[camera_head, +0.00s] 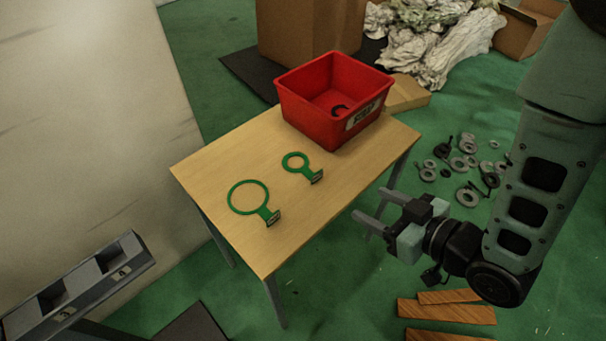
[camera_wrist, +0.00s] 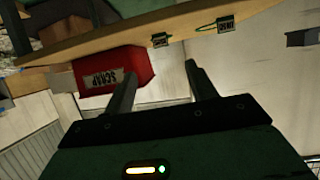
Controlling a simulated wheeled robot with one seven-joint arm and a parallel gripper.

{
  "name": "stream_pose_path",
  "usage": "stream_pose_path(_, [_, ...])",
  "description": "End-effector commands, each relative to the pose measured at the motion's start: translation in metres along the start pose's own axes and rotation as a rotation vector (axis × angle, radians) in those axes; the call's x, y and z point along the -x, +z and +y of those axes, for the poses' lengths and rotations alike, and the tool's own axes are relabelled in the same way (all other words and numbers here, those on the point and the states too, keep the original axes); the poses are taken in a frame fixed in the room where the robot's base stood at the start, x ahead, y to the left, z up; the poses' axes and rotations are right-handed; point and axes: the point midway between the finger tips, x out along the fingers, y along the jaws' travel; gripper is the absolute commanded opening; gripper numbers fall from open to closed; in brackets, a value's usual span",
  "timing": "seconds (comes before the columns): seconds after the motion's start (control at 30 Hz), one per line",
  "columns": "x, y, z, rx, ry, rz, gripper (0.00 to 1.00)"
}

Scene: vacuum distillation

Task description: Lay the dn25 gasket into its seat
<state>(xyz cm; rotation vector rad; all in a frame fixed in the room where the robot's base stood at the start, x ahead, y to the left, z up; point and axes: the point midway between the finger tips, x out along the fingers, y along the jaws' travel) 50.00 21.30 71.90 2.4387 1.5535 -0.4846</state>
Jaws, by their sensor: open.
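Two green ring gaskets with labelled tabs lie flat on the wooden table: a smaller ring (camera_head: 306,163) and a larger ring (camera_head: 265,209) nearer the left front. Their tab writing is too small to read in the head view, so I cannot tell which is dn25. My gripper (camera_head: 367,202) is open and empty, beyond the table's right edge and apart from both rings. I cannot identify the seat.
A red bin (camera_head: 312,118), marked SCRAP in the wrist view (camera_wrist: 135,70), stands at the table's (camera_head: 221,154) back with a dark ring inside. A grey rack (camera_head: 92,280) with two openings is at lower left. Metal parts (camera_head: 466,197) and planks (camera_head: 440,310) lie on the floor.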

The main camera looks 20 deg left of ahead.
Motion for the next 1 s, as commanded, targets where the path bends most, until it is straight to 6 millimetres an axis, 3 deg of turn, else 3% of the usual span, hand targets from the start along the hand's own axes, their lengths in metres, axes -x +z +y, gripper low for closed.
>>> stream_pose_path(0.3, [-0.023, 0.005, 0.0, 0.002, 0.001, 0.004, 0.56])
stream_pose_path(0.87, [-0.047, 0.004, 0.0, 0.001, 0.002, 0.005, 0.56])
stream_pose_path(1.0, [-0.07, 0.002, -0.001, 0.002, -0.002, -0.001, 0.56])
